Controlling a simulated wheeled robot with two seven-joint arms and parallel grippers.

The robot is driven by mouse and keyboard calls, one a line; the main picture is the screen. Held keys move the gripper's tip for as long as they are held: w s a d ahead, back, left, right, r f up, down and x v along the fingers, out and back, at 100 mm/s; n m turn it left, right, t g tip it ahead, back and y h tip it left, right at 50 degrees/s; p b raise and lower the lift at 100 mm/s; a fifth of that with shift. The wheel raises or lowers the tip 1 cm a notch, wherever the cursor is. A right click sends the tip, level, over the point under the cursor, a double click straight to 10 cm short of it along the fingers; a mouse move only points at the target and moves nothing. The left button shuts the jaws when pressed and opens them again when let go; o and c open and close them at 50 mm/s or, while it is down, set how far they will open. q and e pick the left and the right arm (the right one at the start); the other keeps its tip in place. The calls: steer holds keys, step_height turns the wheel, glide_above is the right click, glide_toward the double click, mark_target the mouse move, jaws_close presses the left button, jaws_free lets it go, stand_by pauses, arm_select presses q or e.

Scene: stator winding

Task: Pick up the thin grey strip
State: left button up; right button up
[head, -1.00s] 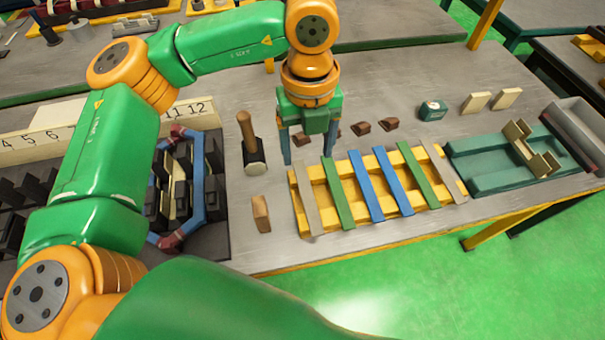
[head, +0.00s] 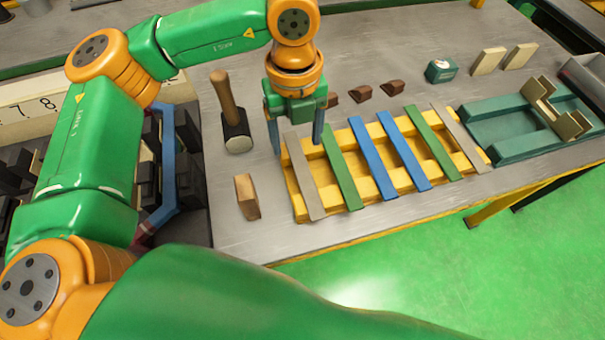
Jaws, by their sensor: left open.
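A thin grey strip (head: 306,183) lies across the left end of the yellow slotted rack (head: 335,207). A second grey strip (head: 457,133) lies across the right end; green and blue strips lie between them. My left gripper (head: 296,138) points down at the far end of the left grey strip. Its two blue-grey fingers are open, one on each side of that end as seen from here. I cannot tell how high the fingertips are, and nothing shows held between them. My right gripper is out of view.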

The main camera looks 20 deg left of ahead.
mark_target(301, 166)
arm_select(q)
steer(key=f, duration=0.1)
steer(key=f+p, duration=0.1)
steer(key=f, duration=0.1)
steer(key=d+f+p, duration=0.1)
steer(key=f, duration=0.1)
steer(key=shift+s+f, duration=0.1)
steer(key=shift+s, duration=0.15)
steer(key=shift+w+f, duration=0.1)
steer(key=shift+f, duration=0.2)
jaws_close()
